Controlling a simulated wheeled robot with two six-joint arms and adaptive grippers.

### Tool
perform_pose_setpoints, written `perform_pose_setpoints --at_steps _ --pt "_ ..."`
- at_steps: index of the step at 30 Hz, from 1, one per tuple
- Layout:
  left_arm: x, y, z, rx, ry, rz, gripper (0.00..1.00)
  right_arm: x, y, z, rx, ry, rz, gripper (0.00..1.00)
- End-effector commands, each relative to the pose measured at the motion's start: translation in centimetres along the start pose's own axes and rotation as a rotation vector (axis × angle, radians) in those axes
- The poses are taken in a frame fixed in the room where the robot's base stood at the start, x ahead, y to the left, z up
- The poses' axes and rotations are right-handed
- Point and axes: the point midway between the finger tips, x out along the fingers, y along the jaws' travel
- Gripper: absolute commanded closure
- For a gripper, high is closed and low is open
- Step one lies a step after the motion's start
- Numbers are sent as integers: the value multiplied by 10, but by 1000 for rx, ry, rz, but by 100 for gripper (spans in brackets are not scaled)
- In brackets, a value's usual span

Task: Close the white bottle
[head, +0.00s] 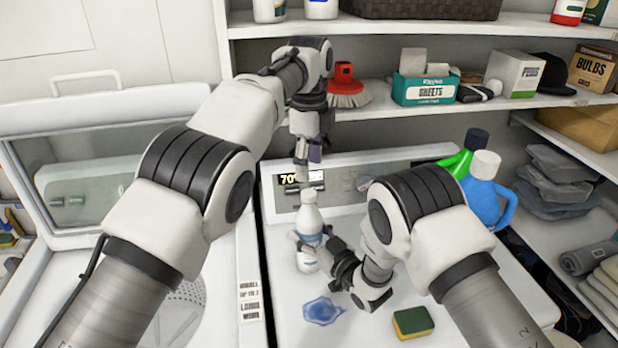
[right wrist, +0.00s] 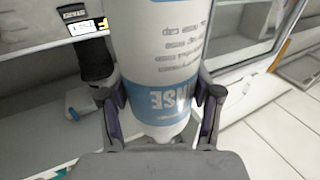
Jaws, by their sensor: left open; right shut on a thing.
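The white bottle (head: 307,220) with a blue label band stands upright above the washer top, in front of the control panel. My right gripper (head: 320,243) is shut around its middle. In the right wrist view the bottle (right wrist: 165,55) fills the middle between both fingers (right wrist: 160,112), its label lettering upside down. My left gripper (head: 305,155) is open, above the bottle's top and apart from it. I cannot make out a cap on the bottle top.
A blue puddle (head: 322,311) and a yellow-green sponge (head: 412,322) lie on the white washer top (head: 470,310). Blue (head: 484,190) and green (head: 455,162) detergent bottles stand at the right rear. Shelves with boxes, including a sheets box (head: 425,89), are behind. An open-lidded machine (head: 100,105) is on the left.

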Motion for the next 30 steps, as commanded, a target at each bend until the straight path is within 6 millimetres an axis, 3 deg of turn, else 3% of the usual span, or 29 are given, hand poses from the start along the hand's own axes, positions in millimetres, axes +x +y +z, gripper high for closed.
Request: perform_pose_setpoints --at_steps 9,10,12,23,26,30 --pt "-6 1 0 -1 -1 1 37 0 0 0 0 0 0 100" --pt "-6 1 0 -1 -1 1 37 0 0 0 0 0 0 29" --pt "-6 1 0 -1 -1 1 37 0 0 0 0 0 0 7" --pt "-6 0 0 0 -1 1 37 -1 0 0 0 -1 0 7" --pt "-6 0 0 0 -1 1 37 -9 0 0 0 -1 0 7" --pt "-6 0 0 0 -1 1 37 -34 1 0 2 -3 2 7"
